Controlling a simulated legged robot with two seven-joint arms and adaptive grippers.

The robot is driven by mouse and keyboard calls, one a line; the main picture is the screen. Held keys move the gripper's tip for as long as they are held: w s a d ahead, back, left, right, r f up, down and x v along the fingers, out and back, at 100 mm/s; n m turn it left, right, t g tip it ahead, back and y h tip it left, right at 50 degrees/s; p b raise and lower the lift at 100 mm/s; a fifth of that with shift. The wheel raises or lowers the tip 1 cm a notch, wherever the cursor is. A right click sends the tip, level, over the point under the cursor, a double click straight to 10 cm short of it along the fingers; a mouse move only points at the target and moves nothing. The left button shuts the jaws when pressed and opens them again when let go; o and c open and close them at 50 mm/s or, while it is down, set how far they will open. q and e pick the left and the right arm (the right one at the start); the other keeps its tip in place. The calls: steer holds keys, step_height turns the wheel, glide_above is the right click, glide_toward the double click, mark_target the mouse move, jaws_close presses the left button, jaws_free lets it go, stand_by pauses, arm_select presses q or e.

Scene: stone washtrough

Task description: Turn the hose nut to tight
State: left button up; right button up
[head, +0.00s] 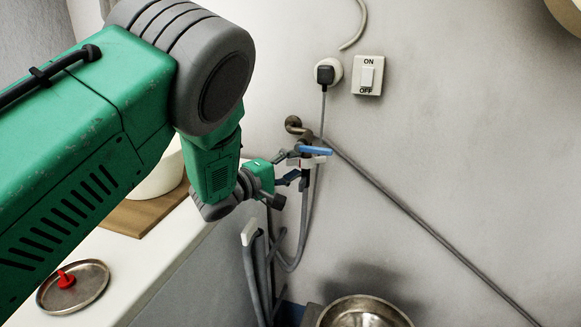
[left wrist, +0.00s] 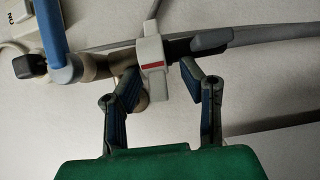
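The hose nut (left wrist: 152,66) is a pale collar with a red mark, below the blue-handled tap on the wall. In the head view the nut (head: 313,162) shows small, just right of my left fingertips. The tap's blue lever (head: 315,150) points right; its blue handle (left wrist: 52,30) also shows in the left wrist view. A grey hose hangs below the nut. My left gripper (head: 294,168) is open, its fingers pointing at the nut. In the left wrist view the gripper (left wrist: 160,74) has its fingertips apart around the nut, with a clear gap on the right. My right gripper is not in view.
An ON/OFF switch (head: 368,76) and a black plug (head: 325,73) are on the wall above. A pipe runs down to the right. Grey hoses (head: 262,265) hang below the gripper. A metal basin (head: 362,314) is below; a dish (head: 75,287) with a red knob lies on the ledge.

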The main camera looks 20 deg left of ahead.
arm_select(q)
steer(key=shift+d+r, duration=0.15)
steer(key=shift+r, duration=0.05)
steer(key=shift+a, duration=0.3)
steer(key=c, duration=0.6)
steer(key=shift+a+f, duration=0.1)
steer(key=shift+a, duration=0.25)
jaws_close()
steer(key=shift+a, duration=0.25)
steer(key=shift+s, duration=0.1)
steer(key=shift+d, duration=0.25)
